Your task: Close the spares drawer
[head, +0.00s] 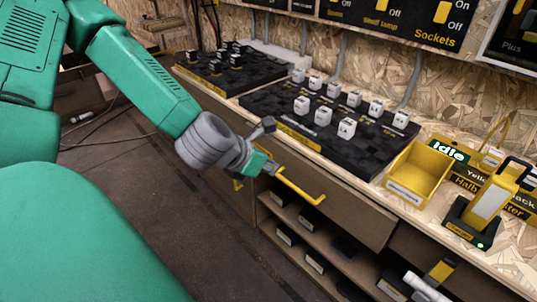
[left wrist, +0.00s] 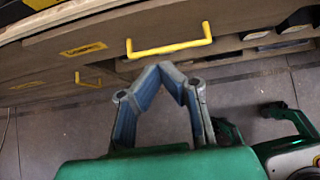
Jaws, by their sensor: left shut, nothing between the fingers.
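A brown drawer front (head: 345,207) with a yellow bar handle (head: 300,187) sits under the bench top; the handle also shows in the left wrist view (left wrist: 168,49). A yellow label (left wrist: 83,49) on the front is too small to read. How far the drawer stands out is hard to tell; no inside shows. My left gripper (head: 272,170) is at the left end of the handle in the head view. In the left wrist view its fingertips (left wrist: 168,68) meet just short of the handle, with nothing between them. My right gripper is out of view.
A second yellow handle (head: 238,184) lies further left and lower. Open shelves (head: 300,245) with several dark bins are below the drawer. On the bench stand black boards with white blocks (head: 320,115), a yellow bin (head: 420,172) and a yellow lamp (head: 485,210).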

